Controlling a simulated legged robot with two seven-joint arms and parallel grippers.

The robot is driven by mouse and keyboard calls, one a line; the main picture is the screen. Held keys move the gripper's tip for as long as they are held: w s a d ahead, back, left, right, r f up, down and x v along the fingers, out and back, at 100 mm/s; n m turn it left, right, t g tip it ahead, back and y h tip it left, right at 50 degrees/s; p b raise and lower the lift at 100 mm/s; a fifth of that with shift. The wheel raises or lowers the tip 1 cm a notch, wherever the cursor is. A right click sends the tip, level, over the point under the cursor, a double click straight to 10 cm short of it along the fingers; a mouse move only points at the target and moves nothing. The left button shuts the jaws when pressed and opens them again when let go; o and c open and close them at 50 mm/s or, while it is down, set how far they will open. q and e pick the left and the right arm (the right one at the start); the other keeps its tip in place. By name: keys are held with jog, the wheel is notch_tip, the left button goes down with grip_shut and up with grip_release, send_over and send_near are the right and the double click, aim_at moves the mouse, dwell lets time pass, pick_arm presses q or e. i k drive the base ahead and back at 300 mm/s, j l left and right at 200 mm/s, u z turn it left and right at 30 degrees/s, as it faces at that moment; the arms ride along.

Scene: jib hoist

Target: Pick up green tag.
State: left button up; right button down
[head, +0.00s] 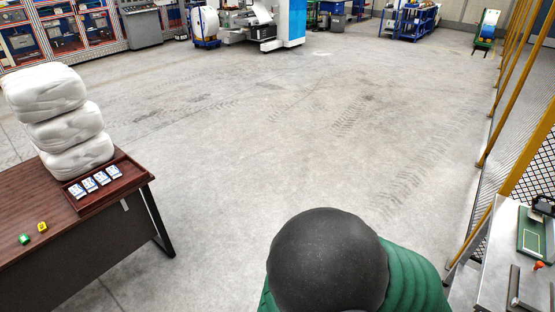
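A small green tag (24,239) lies on the brown table (60,246) at the left of the head view, near the picture's left edge. A small yellow tag (42,226) lies just to its right and a little farther back, apart from it. Each tag has a small pale mark on it. Neither of my grippers is in view, so nothing of mine shows near the green tag.
A brown tray (131,171) with several white and blue pieces and a stack of white bundles (66,121) stand on the table. A bench (497,262) and yellow-framed fence (517,93) are at right. A dark dome with ribbed green fills bottom middle, unidentified. Open floor lies between.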

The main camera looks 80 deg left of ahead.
aim_at(23, 238)
jog(key=u, duration=1.1)
jog(key=k+j+u, duration=0.1)
jog(key=u, duration=1.05)
jog(key=j+u, duration=0.1)
jog(key=u, duration=1)
jog(key=j+u, duration=0.1)
jog(key=u, duration=1)
